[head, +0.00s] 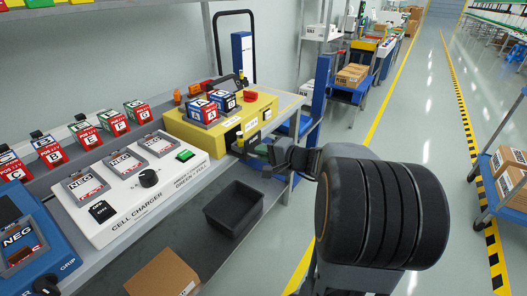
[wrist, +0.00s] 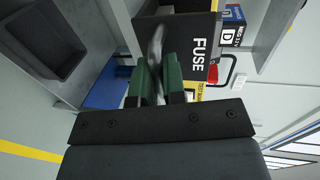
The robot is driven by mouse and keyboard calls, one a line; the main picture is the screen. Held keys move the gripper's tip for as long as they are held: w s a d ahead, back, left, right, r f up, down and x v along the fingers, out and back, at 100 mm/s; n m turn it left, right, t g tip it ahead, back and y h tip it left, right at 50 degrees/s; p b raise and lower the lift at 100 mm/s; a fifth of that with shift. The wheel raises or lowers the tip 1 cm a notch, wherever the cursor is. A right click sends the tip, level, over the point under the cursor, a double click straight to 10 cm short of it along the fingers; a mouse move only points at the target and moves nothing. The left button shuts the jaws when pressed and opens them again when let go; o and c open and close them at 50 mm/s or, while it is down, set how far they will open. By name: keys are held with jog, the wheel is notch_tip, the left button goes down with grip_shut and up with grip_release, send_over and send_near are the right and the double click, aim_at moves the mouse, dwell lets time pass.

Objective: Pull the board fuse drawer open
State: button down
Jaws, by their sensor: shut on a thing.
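The yellow board (head: 222,125) stands at the right end of the workbench. The black fuse drawer front, lettered FUSE (wrist: 198,42), faces my gripper in the wrist view. Its pale handle (wrist: 156,45) stands out from the front. My gripper (wrist: 157,75) has green fingers, shut on the handle from both sides. In the head view my gripper (head: 250,150) is at the right front of the board, and my wrist partly hides the drawer. I cannot tell how far the drawer stands out.
A white cell charger (head: 135,190) with a knob sits left of the board. Two battery cells (head: 215,106) stand on top of the board. A dark bin (head: 236,207) is on the shelf below. A cardboard box (head: 163,276) is at the lower front.

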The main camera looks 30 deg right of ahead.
jog(key=c, duration=1.2)
grip_release()
jog(key=p+v, duration=0.2)
jog(key=v, duration=1.1)
jog(key=shift+s+d, duration=0.2)
jog(key=shift+s, duration=0.1)
